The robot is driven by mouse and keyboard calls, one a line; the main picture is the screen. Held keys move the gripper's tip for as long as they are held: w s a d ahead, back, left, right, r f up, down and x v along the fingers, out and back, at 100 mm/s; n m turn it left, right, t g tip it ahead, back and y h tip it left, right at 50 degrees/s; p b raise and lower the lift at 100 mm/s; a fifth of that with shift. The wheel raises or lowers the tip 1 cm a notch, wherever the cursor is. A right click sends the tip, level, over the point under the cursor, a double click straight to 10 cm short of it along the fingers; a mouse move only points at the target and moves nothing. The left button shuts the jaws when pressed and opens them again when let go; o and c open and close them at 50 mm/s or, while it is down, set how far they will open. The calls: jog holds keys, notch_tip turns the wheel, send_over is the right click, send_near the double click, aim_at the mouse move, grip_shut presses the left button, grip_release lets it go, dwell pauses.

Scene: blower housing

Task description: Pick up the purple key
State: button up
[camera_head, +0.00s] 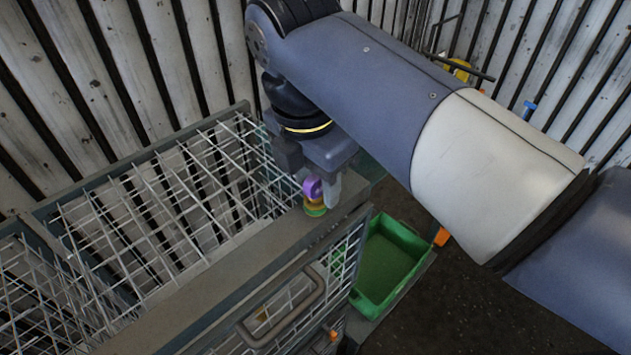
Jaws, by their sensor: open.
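The purple key (312,186) stands on the top rail of the wire cage, its rounded purple head up. A small yellow and green piece (316,208) sits directly below it; I cannot tell whether it is part of the key or a separate thing. My gripper (312,187) points down over the rail and is open, with a finger on either side of the purple head. Whether the fingers touch it cannot be told. The lower part of the key is partly hidden.
The wire cage (150,320) with its broad top rail fills the lower left. A green bin (385,262) stands to the right below the rail, with an orange item (441,237) beside it. Slatted walls (70,110) close off the back. Dark floor (480,315) lies at the lower right.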

jog(key=shift+c, duration=0.3)
grip_shut()
jog(key=shift+r, duration=0.1)
